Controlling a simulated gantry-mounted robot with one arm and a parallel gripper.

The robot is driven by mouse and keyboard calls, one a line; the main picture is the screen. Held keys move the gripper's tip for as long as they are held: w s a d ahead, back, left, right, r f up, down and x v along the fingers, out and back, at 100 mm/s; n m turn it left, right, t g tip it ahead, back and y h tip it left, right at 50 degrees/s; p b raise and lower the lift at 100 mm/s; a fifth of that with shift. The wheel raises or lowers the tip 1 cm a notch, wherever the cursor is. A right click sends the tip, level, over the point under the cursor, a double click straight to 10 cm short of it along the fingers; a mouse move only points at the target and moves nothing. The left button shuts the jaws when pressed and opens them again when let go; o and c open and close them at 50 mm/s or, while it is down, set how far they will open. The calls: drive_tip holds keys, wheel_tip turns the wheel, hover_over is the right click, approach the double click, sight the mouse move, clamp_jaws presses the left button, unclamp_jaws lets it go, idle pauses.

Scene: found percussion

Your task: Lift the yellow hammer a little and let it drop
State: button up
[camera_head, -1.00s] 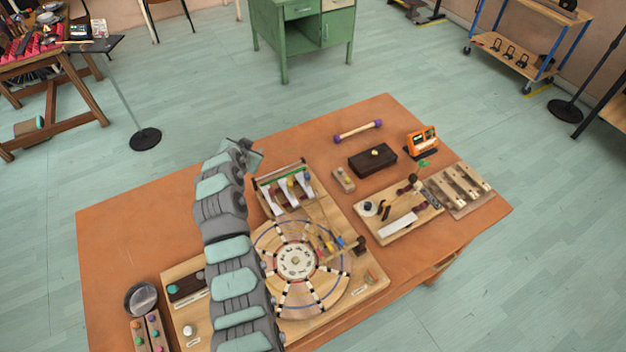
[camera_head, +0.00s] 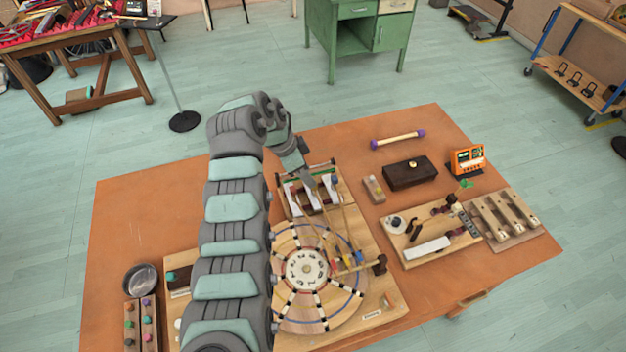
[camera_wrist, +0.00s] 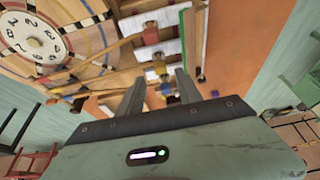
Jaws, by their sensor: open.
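The yellow hammer (camera_wrist: 159,68) shows its yellow head in the wrist view, between the red hammer (camera_wrist: 150,34) and the blue hammer (camera_wrist: 171,99). Its thin wooden stick runs left toward the wheel. My gripper (camera_wrist: 160,76) is open and empty, and the yellow head appears between its fingertips. The fingers look apart from the head, though the depth is hard to judge. In the head view my gripper (camera_head: 309,182) is over the white pads (camera_head: 296,199) at the board's far end, and it partly hides the hammer heads.
A large numbered wheel (camera_head: 305,268) lies on the same board, in front of the hammers. A dark wooden box (camera_head: 410,173), a purple-ended rod (camera_head: 398,140) and an orange device (camera_head: 467,158) stand to the right. The table (camera_head: 150,215) is bare at left.

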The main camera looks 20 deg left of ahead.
drive_tip(key=shift+x, duration=2.3)
drive_tip(key=shift+c, duration=0.2)
clamp_jaws()
drive_tip(key=shift+r, duration=0.1)
